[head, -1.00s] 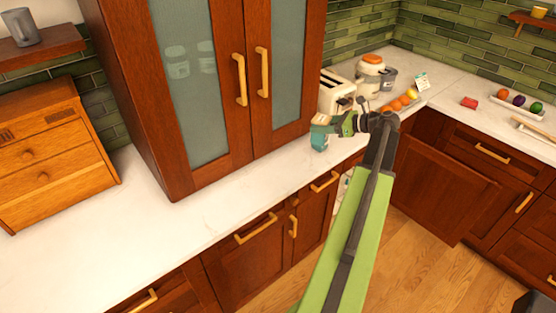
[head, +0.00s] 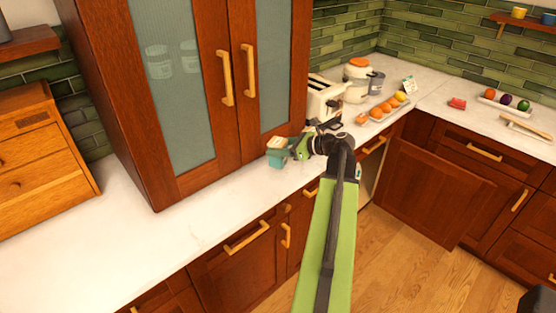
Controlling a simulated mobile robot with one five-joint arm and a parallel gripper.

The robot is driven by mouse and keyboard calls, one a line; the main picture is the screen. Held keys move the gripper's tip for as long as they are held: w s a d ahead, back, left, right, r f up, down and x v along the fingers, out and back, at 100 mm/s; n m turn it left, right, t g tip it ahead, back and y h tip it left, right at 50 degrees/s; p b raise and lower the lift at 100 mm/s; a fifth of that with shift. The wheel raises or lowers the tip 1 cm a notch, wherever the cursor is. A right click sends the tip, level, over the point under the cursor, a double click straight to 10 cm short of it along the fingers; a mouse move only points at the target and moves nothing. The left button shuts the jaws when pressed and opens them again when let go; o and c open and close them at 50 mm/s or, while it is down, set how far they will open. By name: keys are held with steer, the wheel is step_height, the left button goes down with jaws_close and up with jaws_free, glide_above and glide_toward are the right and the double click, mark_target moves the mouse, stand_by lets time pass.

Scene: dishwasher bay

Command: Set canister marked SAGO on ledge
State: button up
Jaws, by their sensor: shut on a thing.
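My gripper (head: 299,149) is shut on a small teal canister (head: 277,158) with a pale lid. It holds the canister over the front part of the white counter, by the right front of the tall glass-door cabinet. Any marking on the canister is too small to read. I cannot tell whether its base touches the counter. One wooden ledge (head: 28,43) is on the wall at the upper left. Another wooden ledge (head: 527,22) at the upper right carries a yellow cup and a blue one. I cannot tell which ledge is meant.
The tall cabinet (head: 150,120) stands on the counter, with jars behind its glass. A toaster (head: 323,98), an orange-lidded jar (head: 358,80) and a row of fruit (head: 380,110) stand beyond my gripper. The counter (head: 170,232) is clear at front left. A cabinet door (head: 435,190) hangs open.

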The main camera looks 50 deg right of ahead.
step_height(320, 180, down, 4)
steer(key=b, duration=0.4)
steer(key=shift+f, duration=0.15)
steer(key=shift+r, duration=0.2)
steer(key=shift+f, duration=0.15)
steer(key=o, duration=1.6)
steer(key=shift+r+p, duration=0.35)
steer(key=shift+p, duration=0.1)
steer(key=p+v, duration=0.3)
steer(key=v, duration=0.9)
steer(key=shift+f+p, duration=0.15)
steer(key=shift+p, duration=0.2)
